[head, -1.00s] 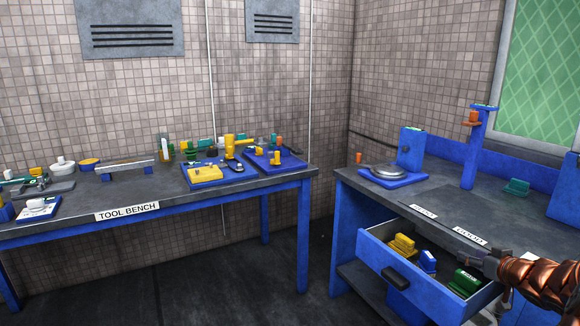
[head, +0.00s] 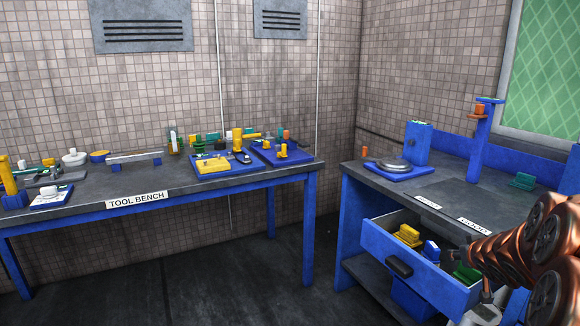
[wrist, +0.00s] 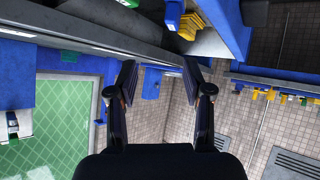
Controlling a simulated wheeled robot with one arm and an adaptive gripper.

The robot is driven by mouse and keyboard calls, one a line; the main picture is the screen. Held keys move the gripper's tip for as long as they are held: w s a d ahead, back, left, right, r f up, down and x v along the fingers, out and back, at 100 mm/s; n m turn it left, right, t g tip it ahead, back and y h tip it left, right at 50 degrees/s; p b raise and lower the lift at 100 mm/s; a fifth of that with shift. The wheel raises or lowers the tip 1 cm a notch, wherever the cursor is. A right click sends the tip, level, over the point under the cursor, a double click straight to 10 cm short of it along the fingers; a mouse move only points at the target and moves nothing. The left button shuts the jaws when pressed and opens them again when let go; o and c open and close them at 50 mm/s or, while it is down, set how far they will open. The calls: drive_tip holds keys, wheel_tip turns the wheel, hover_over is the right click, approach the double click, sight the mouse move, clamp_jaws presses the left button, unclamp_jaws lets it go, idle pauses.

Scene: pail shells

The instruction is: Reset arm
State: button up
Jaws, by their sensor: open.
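My gripper (wrist: 158,80) is open and empty in the wrist view, its two dark fingers spread apart with nothing between them. The wrist view is turned over, with the wall and window low in the picture. In the head view my copper-coloured arm reaches in from the right edge, in front of the right bench. The gripper's end (head: 459,255) shows small near the right end of the open drawer, and its fingers are not clear there.
The drawer (head: 415,262) stands open with yellow (head: 409,235), blue and green items inside. The right bench (head: 410,190) carries a round metal plate (head: 395,165) and a blue post (head: 480,140). The tool bench (head: 85,200) at left holds several tools. The floor between is clear.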

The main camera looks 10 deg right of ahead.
drive_tip(key=s+a+f+n+g+y+b, duration=0.15)
drive_tip(key=s+a+f+g, duration=0.25)
drive_tip(key=s+a, duration=0.8)
drive_tip(key=s+a+f+g+y+b, duration=0.2)
drive_tip(key=s+a+f+g+b, duration=0.15)
drive_tip(key=s+a, duration=0.9)
drive_tip(key=s+a+f+n+g+y+b, duration=0.15)
drive_tip(key=s+a+f+g, duration=0.35)
drive_tip(key=s+a, duration=0.7)
drive_tip(key=s+a+p+v, duration=0.1)
drive_tip(key=s+p+v, duration=0.2)
drive_tip(key=p+v, duration=1.8)
wheel_tip(320, 180, up, 2)
drive_tip(key=shift+a+r+m+t, duration=0.2)
drive_tip(key=shift+m+t, duration=0.1)
drive_tip(key=shift+t, duration=0.05)
